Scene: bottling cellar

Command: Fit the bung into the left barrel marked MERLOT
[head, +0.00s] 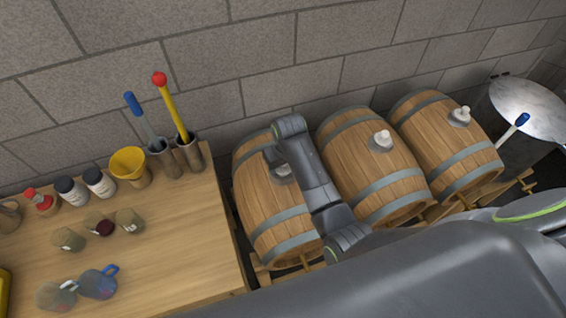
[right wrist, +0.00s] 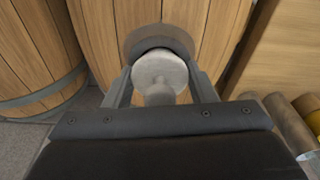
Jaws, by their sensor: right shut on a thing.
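The left barrel (head: 262,205) lies on a rack beside the table, the leftmost of three wooden barrels with grey hoops. No MERLOT lettering is readable on it. My right gripper (head: 277,162) is over its upper side, at the grey collar (right wrist: 160,38) around its hole. The gripper, also in the right wrist view (right wrist: 160,88), is shut on a pale, knobbed bung (right wrist: 160,72). The bung is at the collar, with a dark crescent of the hole showing past its far edge. I cannot tell whether it is inside the hole. My left gripper is not in view.
The middle barrel (head: 370,185) and right barrel (head: 450,140) each have a pale bung in place. The wooden table (head: 185,245) at left holds jars, glasses, a yellow funnel (head: 130,167) and tool holders. A metal drum (head: 530,105) stands far right, below the block wall.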

